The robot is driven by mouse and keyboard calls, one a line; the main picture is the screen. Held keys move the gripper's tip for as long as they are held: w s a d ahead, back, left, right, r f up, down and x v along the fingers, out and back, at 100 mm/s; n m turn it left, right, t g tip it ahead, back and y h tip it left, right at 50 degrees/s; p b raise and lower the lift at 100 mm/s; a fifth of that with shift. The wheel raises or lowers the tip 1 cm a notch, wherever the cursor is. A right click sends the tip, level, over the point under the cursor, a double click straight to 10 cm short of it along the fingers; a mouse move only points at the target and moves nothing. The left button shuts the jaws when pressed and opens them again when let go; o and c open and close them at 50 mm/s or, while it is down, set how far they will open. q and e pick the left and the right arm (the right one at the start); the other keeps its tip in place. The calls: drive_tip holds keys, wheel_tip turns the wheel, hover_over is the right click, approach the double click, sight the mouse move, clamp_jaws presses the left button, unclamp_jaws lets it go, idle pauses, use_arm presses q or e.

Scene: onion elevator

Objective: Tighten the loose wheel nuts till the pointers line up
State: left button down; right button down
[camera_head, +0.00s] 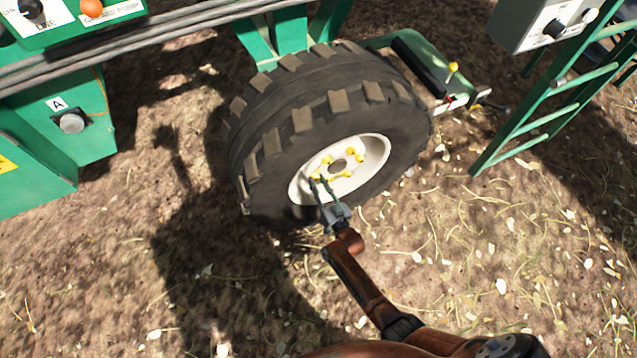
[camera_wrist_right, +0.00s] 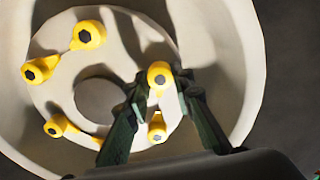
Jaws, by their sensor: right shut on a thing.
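The wheel's cream rim (camera_head: 375,150) carries several wheel nuts with yellow pointers around a dark hub hole. My right gripper (camera_head: 320,182) reaches the rim's lower left part. In the right wrist view its dark green fingers (camera_wrist_right: 162,84) are closed around one yellow-pointer nut (camera_wrist_right: 158,75); its pointer's direction is not clear. Another yellow-pointer nut (camera_wrist_right: 157,130) shows lower between the fingers, its tip upward. At upper left, two nuts (camera_wrist_right: 88,35) and (camera_wrist_right: 40,70) have pointers facing each other. A lower-left nut (camera_wrist_right: 55,127) points right. My left gripper is not in view.
The black treaded tyre (camera_head: 270,115) surrounds the rim. Green machine frame (camera_head: 95,125) stands left, with a control panel above. A green ladder (camera_head: 545,110) and grey control box (camera_head: 545,25) are at right. Straw-strewn ground (camera_head: 480,270) in front is open.

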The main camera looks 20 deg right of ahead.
drive_tip(key=shift+f, duration=0.1)
idle(0.3)
drive_tip(key=c, duration=1.7)
unclamp_jaws()
drive_tip(key=s, duration=1.2)
drive_tip(key=shift+d, duration=0.25)
